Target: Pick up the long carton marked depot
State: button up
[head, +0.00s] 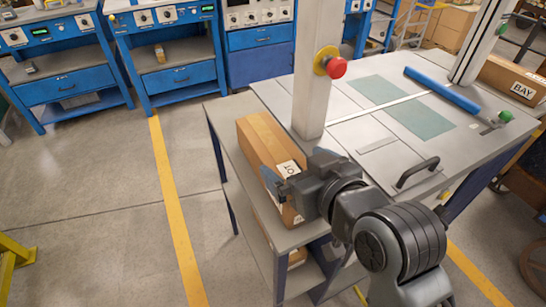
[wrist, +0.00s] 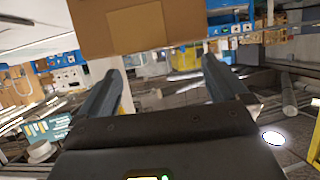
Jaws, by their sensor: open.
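A long brown carton (head: 262,145) lies along the left side shelf of the grey workbench. Its white label is partly hidden behind my gripper; only the last letters, which look like "OT", show. My gripper (head: 297,172) is open over the near part of the carton, with one finger at its left side and the other toward its right. In the wrist view a plain brown carton face (wrist: 140,28) fills the top, beyond the two spread fingertips of my gripper (wrist: 161,64). Nothing is held between the fingers. Whether they touch the carton I cannot tell.
A pale post (head: 310,85) with a red button (head: 336,67) stands close right of the carton. The bench top (head: 355,130) carries a blue bar (head: 440,88) and a black handle (head: 417,172). A carton marked BAY (head: 515,82) sits far right.

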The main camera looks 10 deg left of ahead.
aim_at(278, 152)
jog(key=x, duration=0.7)
jog(key=shift+d+f, duration=0.1)
jog(key=shift+d, duration=0.05)
jog(key=c, duration=1.2)
